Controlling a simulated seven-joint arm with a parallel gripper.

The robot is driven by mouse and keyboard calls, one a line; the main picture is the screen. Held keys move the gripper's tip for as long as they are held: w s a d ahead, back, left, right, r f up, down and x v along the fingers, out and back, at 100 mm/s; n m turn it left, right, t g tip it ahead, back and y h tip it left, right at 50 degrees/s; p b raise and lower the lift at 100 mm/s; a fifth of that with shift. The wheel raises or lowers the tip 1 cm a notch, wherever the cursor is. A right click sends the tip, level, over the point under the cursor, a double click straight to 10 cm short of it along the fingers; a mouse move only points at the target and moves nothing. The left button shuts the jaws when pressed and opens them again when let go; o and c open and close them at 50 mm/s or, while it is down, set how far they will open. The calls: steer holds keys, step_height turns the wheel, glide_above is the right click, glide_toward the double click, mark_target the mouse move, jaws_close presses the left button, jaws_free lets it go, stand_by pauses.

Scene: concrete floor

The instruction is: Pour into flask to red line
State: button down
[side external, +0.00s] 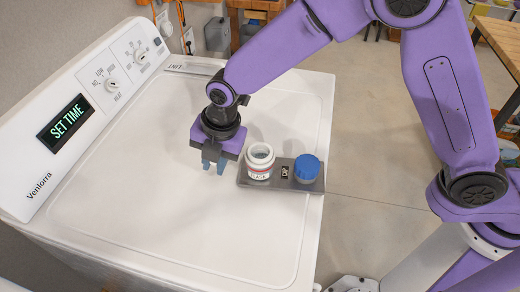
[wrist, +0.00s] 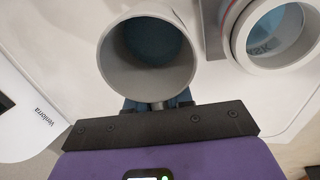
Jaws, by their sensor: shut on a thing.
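My gripper (side external: 214,166) hangs above the white appliance top, left of the tray, with its blue fingers pointing down. In the wrist view, my gripper (wrist: 156,104) is shut on a grey open-mouthed cylinder (wrist: 105,62); its inside looks dark teal. The cylinder is not clearly visible in the side view. A white open jar (side external: 260,163) with a red-marked label stands upright on the dark tray, right of my gripper. What seems to be the same jar shows in the wrist view (wrist: 242,40), with a blue-grey inside.
The dark tray (side external: 283,187) has a small display. A blue round cap or lid (side external: 307,168) is at its right end. The appliance top (side external: 150,190) is clear at left and front. A control panel (side external: 95,95) rises at left, reading "SET TIME".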

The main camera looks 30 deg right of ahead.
steer(key=shift+w+a+f+g+h, duration=0.35)
steer(key=shift+w+a+g+h, duration=0.15)
steer(key=shift+g+h, duration=0.25)
steer(key=shift+d+r, duration=0.1)
stand_by(0.9)
steer(key=shift+s+d+r+t+y, duration=0.25)
steer(key=shift+s+d+t+y, duration=0.2)
steer(key=shift+t+y, duration=0.2)
steer(key=shift+s+d+r+t+y, duration=0.3)
steer(key=shift+s+t+y, duration=0.1)
steer(key=shift+t+y, duration=0.2)
steer(key=shift+s+d+r+t+y, duration=0.3)
steer(key=shift+r+t+y, duration=0.25)
steer(key=shift+r, duration=0.25)
steer(key=shift+s+d+r+t+y, duration=0.35)
steer(key=shift+r+t+y, duration=0.25)
steer(key=shift+r, duration=0.15)
steer(key=shift+s+d+r+t+y, duration=0.3)
steer(key=shift+r+t+y, duration=0.25)
steer(key=shift+r, duration=0.25)
steer(key=shift+r+y, duration=0.15)
steer(key=shift+y, duration=0.15)
steer(key=shift+d+f+t+y, duration=0.1)
steer(key=shift+f+t+y, duration=0.35)
steer(key=shift+t, duration=0.35)
